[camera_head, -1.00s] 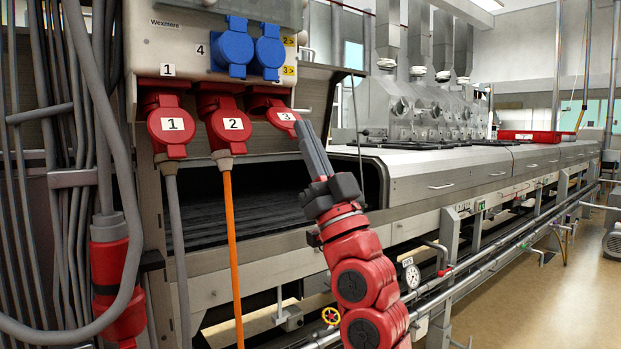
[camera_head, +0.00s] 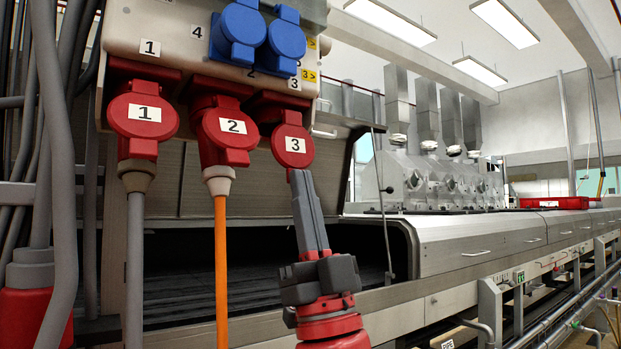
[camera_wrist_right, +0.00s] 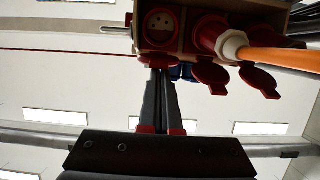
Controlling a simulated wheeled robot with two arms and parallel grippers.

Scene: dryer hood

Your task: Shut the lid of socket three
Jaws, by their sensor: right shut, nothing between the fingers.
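The lid of socket three (camera_head: 292,146) is red with a white "3" label, at the right end of the row under the socket box. It is raised open. In the right wrist view the open face of socket three (camera_wrist_right: 160,27) shows pin holes and no plug, with its lid (camera_wrist_right: 158,61) edge-on beside it. My right gripper (camera_head: 299,176) is shut and empty, pointing up, its fingertips just below the lid in the head view. In the right wrist view the fingertips (camera_wrist_right: 160,74) overlap the lid's edge; I cannot tell if they touch. My left gripper is out of view.
Lids one (camera_head: 143,116) and two (camera_head: 230,133) stand open over plugs with a grey cable (camera_head: 135,265) and an orange cable (camera_head: 221,270). Blue sockets (camera_head: 240,35) are above. A steel dryer hood (camera_head: 450,245) lies behind and to the right.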

